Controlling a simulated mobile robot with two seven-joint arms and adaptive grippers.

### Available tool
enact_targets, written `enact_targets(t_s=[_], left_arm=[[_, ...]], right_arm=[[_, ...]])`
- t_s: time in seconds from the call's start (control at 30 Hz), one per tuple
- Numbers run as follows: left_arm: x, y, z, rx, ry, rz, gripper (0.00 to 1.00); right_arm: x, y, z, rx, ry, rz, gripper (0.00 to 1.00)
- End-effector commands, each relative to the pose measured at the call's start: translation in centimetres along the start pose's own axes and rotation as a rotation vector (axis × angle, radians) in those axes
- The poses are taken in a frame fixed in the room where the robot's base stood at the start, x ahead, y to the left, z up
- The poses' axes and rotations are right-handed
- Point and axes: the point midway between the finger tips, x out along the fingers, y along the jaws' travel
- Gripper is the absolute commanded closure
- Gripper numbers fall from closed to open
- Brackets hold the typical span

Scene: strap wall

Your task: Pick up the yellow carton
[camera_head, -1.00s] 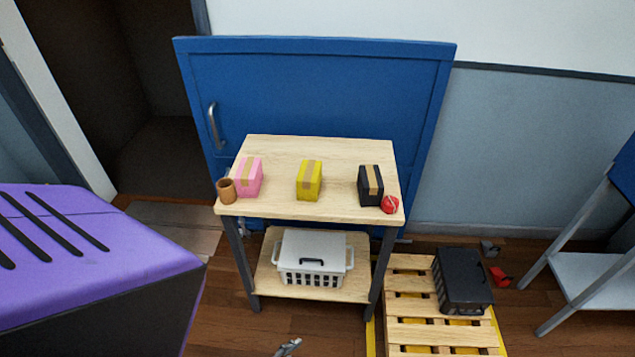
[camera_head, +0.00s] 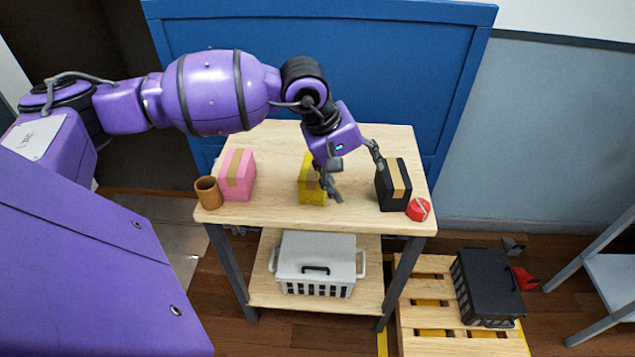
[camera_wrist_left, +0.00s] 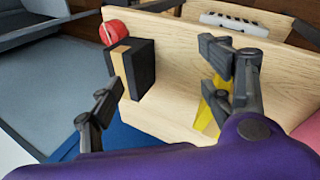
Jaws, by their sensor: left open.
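The yellow carton (camera_head: 312,190) stands on the wooden table top, between a pink carton (camera_head: 238,174) and a black carton (camera_head: 393,186). My left arm reaches over the table from the left. Its gripper (camera_head: 354,176) is open, with one finger in front of the yellow carton's right part and the other by the black carton. In the left wrist view the yellow carton (camera_wrist_left: 207,117) shows partly, mostly hidden behind the right finger. The black carton (camera_wrist_left: 139,70) shows between the open fingers (camera_wrist_left: 168,95). My right gripper is not in view.
A brown cup (camera_head: 208,192) stands at the table's left edge and a red round thing (camera_head: 418,209) at its front right corner. A white basket (camera_head: 316,264) is on the lower shelf. A blue door (camera_head: 300,60) is behind. A black crate (camera_head: 487,285) sits on a pallet.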

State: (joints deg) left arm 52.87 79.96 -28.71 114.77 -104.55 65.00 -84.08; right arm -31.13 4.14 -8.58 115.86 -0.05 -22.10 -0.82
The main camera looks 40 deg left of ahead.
Motion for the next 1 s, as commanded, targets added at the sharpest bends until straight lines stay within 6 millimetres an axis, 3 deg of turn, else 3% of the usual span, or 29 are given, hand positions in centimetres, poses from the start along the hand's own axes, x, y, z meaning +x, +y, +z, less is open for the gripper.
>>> enact_targets(t_s=[0.03,0.1,0.2,0.37,0.8,1.0], left_arm=[[-0.9,-1.7,-2.9,0.141,0.106,-0.087,0.27],[-2.0,-3.5,-5.6,0.292,0.197,-0.195,0.27],[-3.0,-5.2,-7.5,0.419,0.250,-0.296,0.27],[-2.6,-6.2,-8.4,0.485,0.262,-0.348,0.27],[2.6,-7.6,-10.3,0.482,0.259,-0.346,0.27],[3.7,-7.9,-10.7,0.485,0.261,-0.345,0.27]], right_arm=[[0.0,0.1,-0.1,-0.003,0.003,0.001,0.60],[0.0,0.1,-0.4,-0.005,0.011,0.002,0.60],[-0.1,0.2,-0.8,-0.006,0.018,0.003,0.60],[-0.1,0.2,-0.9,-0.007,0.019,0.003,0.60],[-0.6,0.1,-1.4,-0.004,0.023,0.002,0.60],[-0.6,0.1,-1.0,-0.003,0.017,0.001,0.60]])
